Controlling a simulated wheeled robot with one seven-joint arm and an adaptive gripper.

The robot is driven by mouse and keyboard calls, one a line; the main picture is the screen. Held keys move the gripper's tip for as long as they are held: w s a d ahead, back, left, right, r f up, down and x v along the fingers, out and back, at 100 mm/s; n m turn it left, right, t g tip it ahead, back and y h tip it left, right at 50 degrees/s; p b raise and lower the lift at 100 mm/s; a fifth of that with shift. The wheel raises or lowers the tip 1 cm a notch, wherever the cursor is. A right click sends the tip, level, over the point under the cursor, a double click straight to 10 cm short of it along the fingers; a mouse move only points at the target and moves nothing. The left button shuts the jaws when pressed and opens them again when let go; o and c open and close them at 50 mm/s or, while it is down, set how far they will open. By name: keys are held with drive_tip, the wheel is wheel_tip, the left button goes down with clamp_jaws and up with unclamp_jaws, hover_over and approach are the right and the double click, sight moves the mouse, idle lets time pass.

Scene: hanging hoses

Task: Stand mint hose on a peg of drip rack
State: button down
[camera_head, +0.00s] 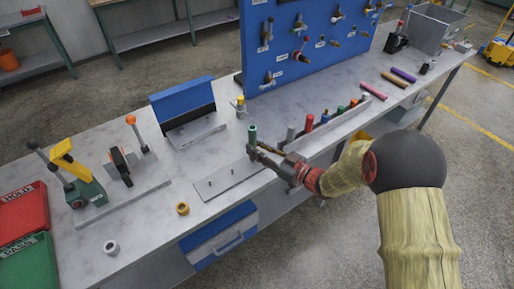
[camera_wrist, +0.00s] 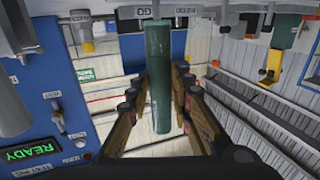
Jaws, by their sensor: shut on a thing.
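The mint hose (camera_head: 252,134), a short green tube, stands upright in my gripper (camera_head: 257,148). In the wrist view the hose (camera_wrist: 158,60) runs between the two fingers (camera_wrist: 162,88), which close on its sides. The drip rack (camera_head: 222,184) is a flat grey plate with thin upright pegs near the front edge of the bench. The hose is at the far right end of the rack. My gripper and the hose hide that end, and I cannot tell whether a peg is inside the hose.
Coloured cylinders, including a red one (camera_head: 309,123), stand in a row along a grey holder right of my gripper. A blue-backed stand (camera_head: 183,103) is behind the rack. A yellow ring (camera_head: 182,208) lies in front-left. A blue pegboard (camera_head: 300,40) rises at the back.

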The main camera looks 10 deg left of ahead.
drive_tip(key=shift+f+b, duration=0.65)
drive_tip(key=shift+f, duration=0.45)
drive_tip(key=c, duration=1.5)
unclamp_jaws()
drive_tip(key=shift+d, duration=0.15)
drive_tip(key=v, duration=1.1)
drive_tip(key=shift+d, duration=0.35)
